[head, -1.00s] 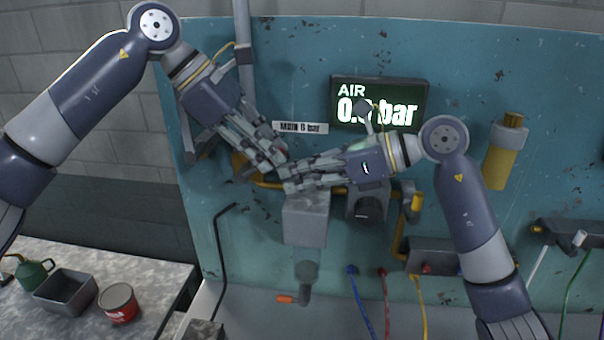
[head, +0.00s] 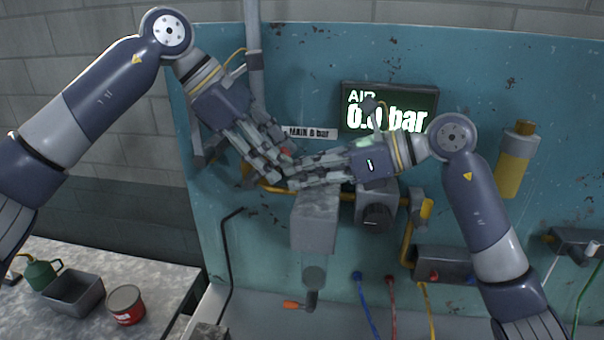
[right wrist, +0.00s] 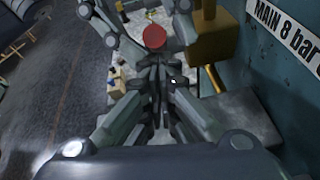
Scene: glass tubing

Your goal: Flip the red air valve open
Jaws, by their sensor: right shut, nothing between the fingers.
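A small patch of red, likely the red air valve (head: 287,152), shows in the head view between the fingers of my two grippers; they hide most of it. In the right wrist view a round red piece (right wrist: 154,37) lies just beyond the fingertips. I cannot tell if the fingers touch it. My right gripper (head: 291,176) is shut and empty, its tips beside the yellow pipe; its closed fingers also show in the right wrist view (right wrist: 158,75). My left gripper (head: 278,168) reaches down from the upper left, its tips close to the right's; its opening is unclear.
The air display (head: 390,110) reads about 0.0 bar, partly covered by my right arm. A grey box (head: 315,222) sits just below the grippers, with a black-knobbed regulator (head: 376,217) right of it. A "MAIN 8 bar" label (head: 310,133) is above. The yellow pipe (head: 270,187) runs close behind.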

